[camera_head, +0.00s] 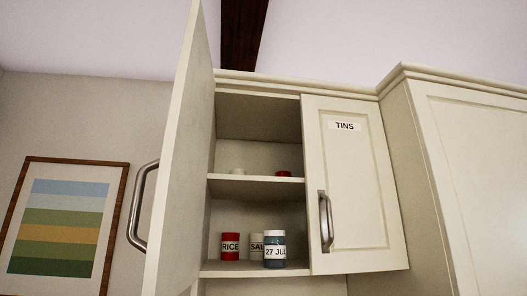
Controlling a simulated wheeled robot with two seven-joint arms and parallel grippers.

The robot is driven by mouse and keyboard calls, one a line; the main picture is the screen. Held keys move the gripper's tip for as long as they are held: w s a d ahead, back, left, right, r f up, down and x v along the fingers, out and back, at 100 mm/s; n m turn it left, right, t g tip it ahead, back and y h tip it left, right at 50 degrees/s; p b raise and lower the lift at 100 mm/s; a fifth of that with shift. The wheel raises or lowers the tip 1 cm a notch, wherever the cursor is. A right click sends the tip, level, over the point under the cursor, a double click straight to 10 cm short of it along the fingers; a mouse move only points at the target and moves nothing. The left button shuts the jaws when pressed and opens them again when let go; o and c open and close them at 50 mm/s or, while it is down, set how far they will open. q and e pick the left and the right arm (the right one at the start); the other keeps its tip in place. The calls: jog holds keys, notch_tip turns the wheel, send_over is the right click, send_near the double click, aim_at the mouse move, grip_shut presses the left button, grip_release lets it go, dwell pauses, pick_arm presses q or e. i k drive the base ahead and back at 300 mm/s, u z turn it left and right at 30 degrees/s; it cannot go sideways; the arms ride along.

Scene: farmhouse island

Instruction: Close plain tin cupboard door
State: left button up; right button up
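A cream wall cupboard hangs in the middle of the head view. Its left door (180,160) stands wide open, swung out toward me, with a bar handle (141,206) on its left side. I see no label on the side of this door that shows. The right door (362,190) is shut and carries a label (345,126) reading "TINS" and a metal handle (326,221). Neither of my grippers is in view.
Inside the open side, a red RICE tin (230,247), a pale tin (256,248) and a dark jar (275,253) marked "27 JUL" stand on the lower shelf. A taller cabinet (465,180) adjoins at right. A framed striped picture (62,228) hangs at left.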

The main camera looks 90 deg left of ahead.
aim_at(172, 250)
jog(key=k, duration=0.65)
jog(key=u, duration=2.7)
jog(key=k, duration=1.3)
jog(key=z, duration=0.7)
jog(key=i, duration=1.25)
jog(key=u, duration=0.7)
